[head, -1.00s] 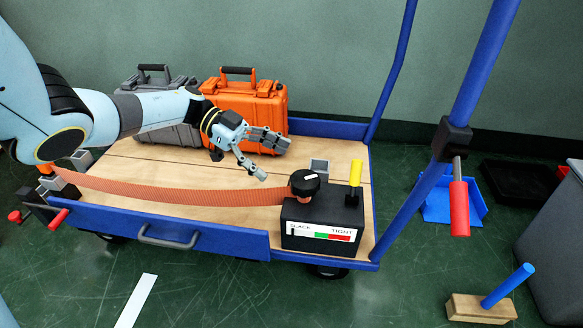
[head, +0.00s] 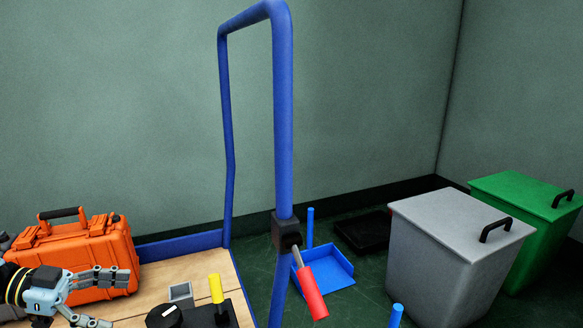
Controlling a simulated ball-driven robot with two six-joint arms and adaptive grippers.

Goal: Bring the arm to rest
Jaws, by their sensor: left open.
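My left gripper (head: 118,299) comes in at the lower left, in front of the orange case (head: 85,262) and above the wooden cart deck (head: 206,270). Its fingers are spread with nothing between them. The upper finger overlaps the case's lower front; I cannot tell whether they touch. My right gripper is not in view.
To the gripper's right are a black knob (head: 165,315), a grey block (head: 181,293) and a yellow handle (head: 216,288). The blue cart frame (head: 283,120) carries a red lever (head: 311,291). A blue dustpan (head: 328,272), grey bin (head: 455,255) and green bin (head: 535,225) stand right.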

